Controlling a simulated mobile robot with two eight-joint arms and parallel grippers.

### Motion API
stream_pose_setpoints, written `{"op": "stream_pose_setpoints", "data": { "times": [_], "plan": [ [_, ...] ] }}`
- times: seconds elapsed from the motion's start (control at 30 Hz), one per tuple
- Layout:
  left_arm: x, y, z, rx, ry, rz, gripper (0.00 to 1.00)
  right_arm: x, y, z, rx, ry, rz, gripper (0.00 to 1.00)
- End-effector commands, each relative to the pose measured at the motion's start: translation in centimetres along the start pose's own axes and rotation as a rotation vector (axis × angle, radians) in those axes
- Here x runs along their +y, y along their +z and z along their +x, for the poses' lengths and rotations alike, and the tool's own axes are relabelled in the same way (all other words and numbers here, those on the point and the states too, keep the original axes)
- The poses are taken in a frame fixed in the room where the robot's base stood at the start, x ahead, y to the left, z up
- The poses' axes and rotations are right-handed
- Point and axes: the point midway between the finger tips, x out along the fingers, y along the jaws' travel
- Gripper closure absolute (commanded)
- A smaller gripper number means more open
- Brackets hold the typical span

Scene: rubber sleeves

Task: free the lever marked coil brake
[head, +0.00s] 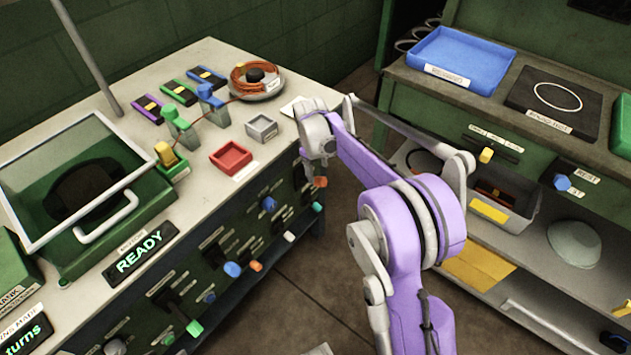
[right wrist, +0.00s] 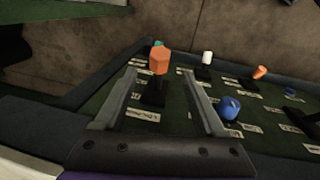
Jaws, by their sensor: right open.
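Several levers and knobs with coloured ends stand on the green front panel (head: 225,240) of the left bench. Their small labels are too small to read, so I cannot tell which is the coil brake. My right gripper (head: 319,150) is at the panel's right end, just above an orange-topped lever (head: 320,182). In the right wrist view, the open fingers (right wrist: 159,82) stand on either side of this lever (right wrist: 159,62), with gaps to both. Its orange top is a faceted block on a dark stem. I cannot tell whether it is a sleeve. My left gripper is not in view.
Close by are a teal end (head: 317,206), a white one (head: 289,236), a blue one (head: 269,203) and another orange one (head: 256,266). A red tray (head: 231,158) and a grey tray (head: 261,128) stand on the bench top. A blue tray (head: 461,60) is on the right bench.

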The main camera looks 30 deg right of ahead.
Motion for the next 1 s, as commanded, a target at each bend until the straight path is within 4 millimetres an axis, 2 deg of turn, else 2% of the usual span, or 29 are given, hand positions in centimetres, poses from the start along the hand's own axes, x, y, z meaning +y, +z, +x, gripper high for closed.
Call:
{"op": "stream_pose_setpoints", "data": {
  "times": [0.03, 0.1, 0.33, 0.5, 0.77, 0.83, 1.0],
  "plan": [
    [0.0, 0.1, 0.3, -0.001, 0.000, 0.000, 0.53, 0.0, 0.0, 1.3, 0.000, 0.000, 0.000, 0.28],
    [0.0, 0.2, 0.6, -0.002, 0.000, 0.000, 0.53, 0.0, 0.0, 2.7, 0.000, 0.000, 0.000, 0.28],
    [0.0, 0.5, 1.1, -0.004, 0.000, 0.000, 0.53, 0.0, 0.0, 6.2, 0.000, 0.000, 0.001, 0.28],
    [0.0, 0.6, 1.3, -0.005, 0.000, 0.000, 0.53, 0.0, 0.0, 7.3, 0.001, 0.000, 0.001, 0.28],
    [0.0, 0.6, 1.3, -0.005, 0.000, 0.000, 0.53, 0.0, 0.0, 7.4, 0.001, 0.000, 0.001, 0.28],
    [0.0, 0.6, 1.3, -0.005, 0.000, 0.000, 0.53, 0.0, 0.0, 7.4, 0.001, 0.000, 0.001, 0.35],
    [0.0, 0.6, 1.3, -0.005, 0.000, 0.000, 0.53, 0.0, 0.0, 7.4, 0.001, 0.000, 0.001, 0.66]
  ]
}}
